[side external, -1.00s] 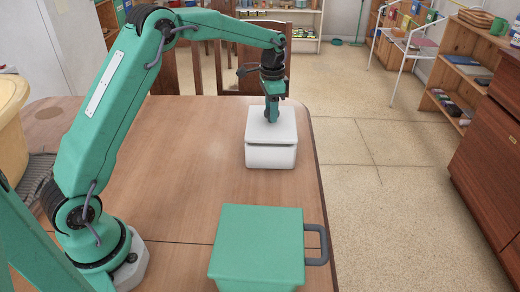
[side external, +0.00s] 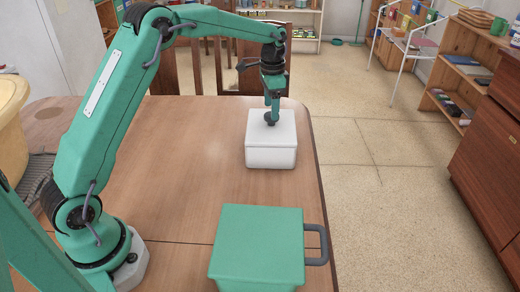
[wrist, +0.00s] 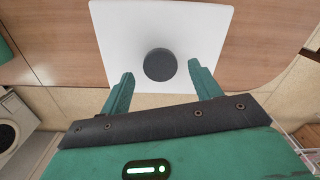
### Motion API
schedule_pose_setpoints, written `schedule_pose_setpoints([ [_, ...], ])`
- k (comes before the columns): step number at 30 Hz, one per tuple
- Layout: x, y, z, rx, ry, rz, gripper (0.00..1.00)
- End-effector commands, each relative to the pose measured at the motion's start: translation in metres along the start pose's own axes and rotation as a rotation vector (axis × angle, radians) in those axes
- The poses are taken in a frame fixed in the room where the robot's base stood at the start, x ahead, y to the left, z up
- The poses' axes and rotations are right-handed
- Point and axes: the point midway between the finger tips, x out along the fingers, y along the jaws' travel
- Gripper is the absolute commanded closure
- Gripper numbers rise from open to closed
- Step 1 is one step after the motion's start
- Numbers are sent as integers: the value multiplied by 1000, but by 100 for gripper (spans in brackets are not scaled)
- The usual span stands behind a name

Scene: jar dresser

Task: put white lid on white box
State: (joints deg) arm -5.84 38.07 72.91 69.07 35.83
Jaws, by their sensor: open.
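The white lid (side external: 258,130) lies flat on top of the white box (side external: 270,158) near the table's right edge. Only a thin seam shows between lid and box in the side view. A dark round knob (wrist: 160,65) stands on the lid (wrist: 120,45) in the wrist view. My gripper (side external: 271,118) is over the lid, pointing down. In the wrist view my gripper (wrist: 161,68) is open, with one finger on each side of the knob and a gap between each finger and the knob.
A green box (side external: 258,240) with a side handle stands at the front of the wooden table (side external: 180,180). The table between my arm and the white box is clear. Chairs (side external: 235,65) stand behind the table.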

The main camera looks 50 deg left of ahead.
Motion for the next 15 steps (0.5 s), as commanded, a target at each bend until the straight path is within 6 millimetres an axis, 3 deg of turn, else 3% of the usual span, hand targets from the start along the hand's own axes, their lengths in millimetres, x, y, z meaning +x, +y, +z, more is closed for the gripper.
schedule_pose_setpoints([
  [15, -84, 0, -1, 0, 4, -3, 37],
])
